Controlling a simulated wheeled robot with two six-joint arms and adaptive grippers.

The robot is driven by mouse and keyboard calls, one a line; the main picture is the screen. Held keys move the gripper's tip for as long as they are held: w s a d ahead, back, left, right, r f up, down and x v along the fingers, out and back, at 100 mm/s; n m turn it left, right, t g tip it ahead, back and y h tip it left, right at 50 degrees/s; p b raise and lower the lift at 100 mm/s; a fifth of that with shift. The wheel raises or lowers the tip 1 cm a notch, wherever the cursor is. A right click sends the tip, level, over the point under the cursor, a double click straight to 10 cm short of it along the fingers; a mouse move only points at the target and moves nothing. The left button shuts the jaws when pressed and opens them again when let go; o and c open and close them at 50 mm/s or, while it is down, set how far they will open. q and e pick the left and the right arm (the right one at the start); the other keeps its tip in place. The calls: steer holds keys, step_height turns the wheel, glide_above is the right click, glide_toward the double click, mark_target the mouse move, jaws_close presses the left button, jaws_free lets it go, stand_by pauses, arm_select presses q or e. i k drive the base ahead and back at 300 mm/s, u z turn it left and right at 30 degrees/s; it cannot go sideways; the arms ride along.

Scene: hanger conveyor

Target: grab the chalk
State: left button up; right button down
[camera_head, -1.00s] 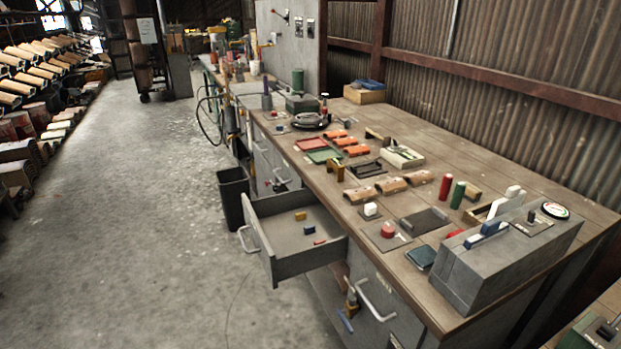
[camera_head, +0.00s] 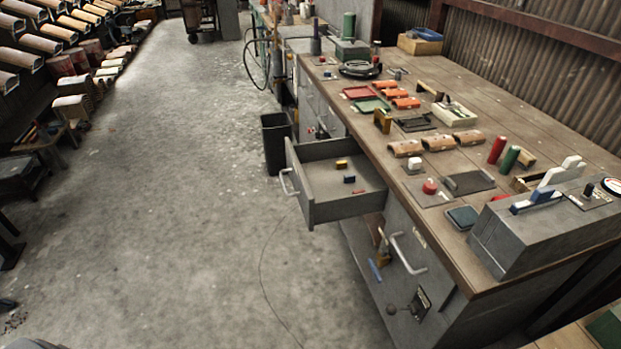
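No piece of chalk can be told for certain at this size. An open grey drawer (camera_head: 341,209) sticks out from the workbench toward the aisle. In it lie a small yellow block (camera_head: 341,165), a small dark blue block (camera_head: 349,179) and a tiny red piece (camera_head: 359,191); I cannot tell whether any of these is chalk. A red cylinder (camera_head: 497,150) and a green cylinder (camera_head: 509,159) stand on the bench top. Neither of my grippers is in view.
The wooden workbench (camera_head: 556,125) runs along the right. A grey metal box (camera_head: 545,238) with levers stands at its near end. A black bin (camera_head: 276,143) stands beyond the drawer. Racks (camera_head: 35,68) line the left. The concrete floor (camera_head: 180,200) between is clear.

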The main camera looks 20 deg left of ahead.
mark_target(414, 164)
steer(key=k, duration=0.5)
steer(key=u, duration=1.25)
steer(key=i, duration=1.2)
steer(key=z, duration=3.05)
